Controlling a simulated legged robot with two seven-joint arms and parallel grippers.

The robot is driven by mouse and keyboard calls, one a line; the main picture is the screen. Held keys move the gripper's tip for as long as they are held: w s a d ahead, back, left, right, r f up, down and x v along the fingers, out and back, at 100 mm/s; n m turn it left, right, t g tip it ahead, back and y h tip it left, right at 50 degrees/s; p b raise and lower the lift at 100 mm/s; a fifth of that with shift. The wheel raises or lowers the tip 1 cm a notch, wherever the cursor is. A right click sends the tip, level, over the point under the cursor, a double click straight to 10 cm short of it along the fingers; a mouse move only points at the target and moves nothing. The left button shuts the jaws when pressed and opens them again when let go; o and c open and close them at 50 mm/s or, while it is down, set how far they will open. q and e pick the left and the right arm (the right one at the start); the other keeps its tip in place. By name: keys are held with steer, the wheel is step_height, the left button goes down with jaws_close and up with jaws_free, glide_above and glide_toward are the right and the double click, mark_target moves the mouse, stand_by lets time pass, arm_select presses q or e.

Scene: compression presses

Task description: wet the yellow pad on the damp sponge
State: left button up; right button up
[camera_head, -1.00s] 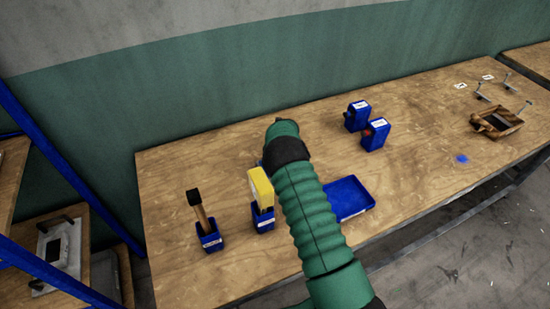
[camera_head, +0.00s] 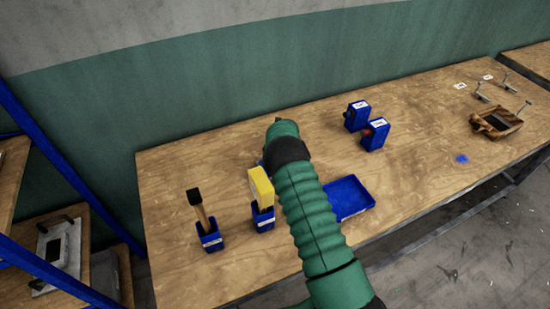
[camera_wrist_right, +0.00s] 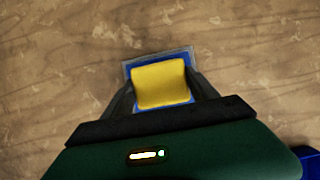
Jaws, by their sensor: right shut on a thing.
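The yellow pad (camera_head: 261,187) stands upright on a handle in a blue holder (camera_head: 263,219) on the table, just left of my right arm. In the right wrist view the yellow pad (camera_wrist_right: 159,85) lies between the fingers of my right gripper (camera_wrist_right: 161,82), which is shut on it. The blue holder's rim (camera_wrist_right: 128,68) shows around and beneath it. In the head view my right gripper is hidden by its own arm. A shallow blue tray (camera_head: 349,196) lies right of the arm; I cannot tell whether its blue floor is the damp sponge. My left gripper is not in view.
A black-headed tool (camera_head: 199,205) stands in another blue holder (camera_head: 210,238) at the left. Two blue blocks (camera_head: 357,115) (camera_head: 374,134) stand behind the tray. A blue shelf post (camera_head: 60,170) rises left of the table.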

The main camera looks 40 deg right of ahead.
steer(key=shift+r+p, duration=2.65)
steer(key=shift+r, duration=0.8)
steer(key=shift+f, duration=0.1)
